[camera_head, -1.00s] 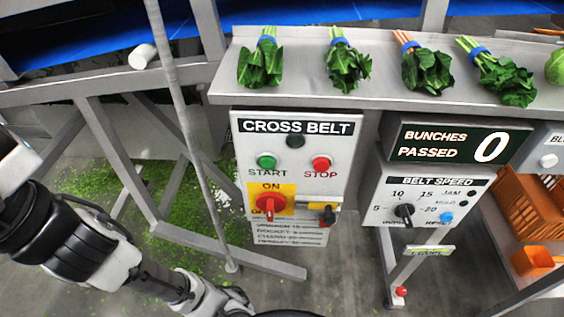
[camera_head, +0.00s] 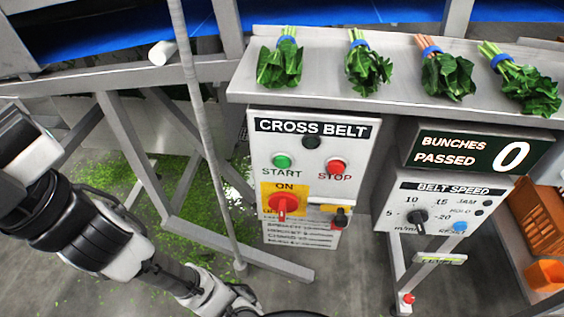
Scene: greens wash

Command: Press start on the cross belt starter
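The cross belt starter (camera_head: 264,145) is a light grey box labelled "CROSS BELT", fixed below the steel shelf. Its green START button (camera_head: 282,161) is at the left and its red STOP button (camera_head: 336,167) at the right. A dark, unlit round lamp (camera_head: 312,142) sits above and between them. Below, a red rotary switch (camera_head: 283,204) on a yellow plate reads ON. My arm reaches in from the left to the bottom edge, below and left of the starter. My gripper's fingertips are not visible.
A steel shelf (camera_head: 300,96) with several bunches of greens juts out above the starter. A thin grey post (camera_head: 205,130) stands left of it. The belt speed box (camera_head: 395,200) and a counter reading 0 (camera_head: 478,150) are at the right. A yellow-and-black item (camera_head: 340,214) protrudes by the switch.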

